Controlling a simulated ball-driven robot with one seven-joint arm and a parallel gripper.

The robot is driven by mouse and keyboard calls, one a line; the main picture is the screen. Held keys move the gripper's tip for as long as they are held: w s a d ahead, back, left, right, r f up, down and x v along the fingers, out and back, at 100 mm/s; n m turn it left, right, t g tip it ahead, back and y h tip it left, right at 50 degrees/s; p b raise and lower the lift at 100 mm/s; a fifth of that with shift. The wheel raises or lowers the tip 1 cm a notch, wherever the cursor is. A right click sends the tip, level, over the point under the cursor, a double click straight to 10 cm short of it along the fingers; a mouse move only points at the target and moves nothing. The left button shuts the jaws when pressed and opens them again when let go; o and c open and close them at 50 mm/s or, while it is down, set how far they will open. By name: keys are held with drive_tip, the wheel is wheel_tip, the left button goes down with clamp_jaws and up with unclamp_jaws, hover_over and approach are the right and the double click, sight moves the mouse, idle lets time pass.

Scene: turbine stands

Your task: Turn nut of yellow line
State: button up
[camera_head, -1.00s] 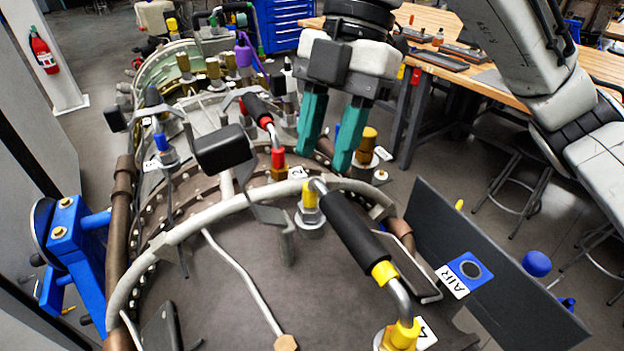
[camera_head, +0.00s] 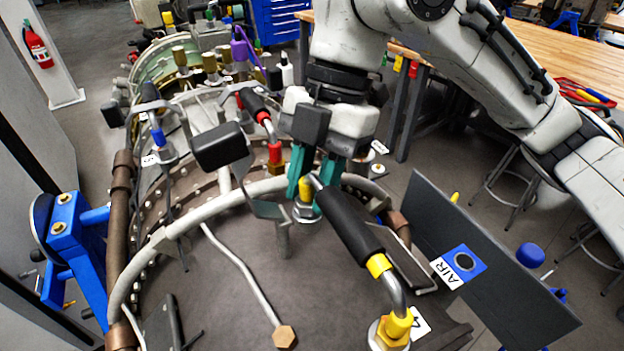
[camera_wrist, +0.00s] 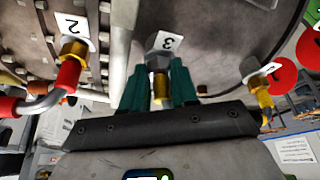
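The yellow line is a black-sleeved pipe (camera_head: 345,225) with yellow fittings at both ends. Its far end meets a silver hex nut (camera_head: 307,212), seen beside a label 3 in the wrist view (camera_wrist: 158,45). Its near end meets another nut (camera_head: 390,335) by a label 4. My gripper (camera_head: 308,188) points down at the far end. Its teal fingers stand on either side of the yellow fitting, just short of the silver nut in the wrist view (camera_wrist: 159,78). The fingers look apart, with a narrow gap; contact is unclear. The pipe partly hides the right finger in the head view.
A red-fitted line (camera_head: 275,150) with a brass nut stands close left of my gripper. A black box on a bracket (camera_head: 220,147) is further left. A grey panel marked AIR (camera_head: 490,265) rises at the right. A wooden bench (camera_head: 560,50) stands behind.

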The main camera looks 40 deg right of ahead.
clamp_jaws()
drive_tip(key=m+t, duration=0.1)
drive_tip(key=m, duration=0.3)
drive_tip(key=shift+s+m+t, duration=0.2)
drive_tip(key=shift+m+t, duration=0.1)
drive_tip(key=shift+t, duration=0.1)
drive_tip(key=shift+o, duration=2.1)
unclamp_jaws()
drive_tip(key=shift+d+r, duration=0.1)
drive_tip(key=v, duration=1)
drive_tip(key=shift+d+r+b, duration=0.2)
drive_tip(key=shift+r+b, duration=0.05)
drive_tip(key=shift+b, duration=0.15)
drive_tip(key=shift+o, duration=0.3)
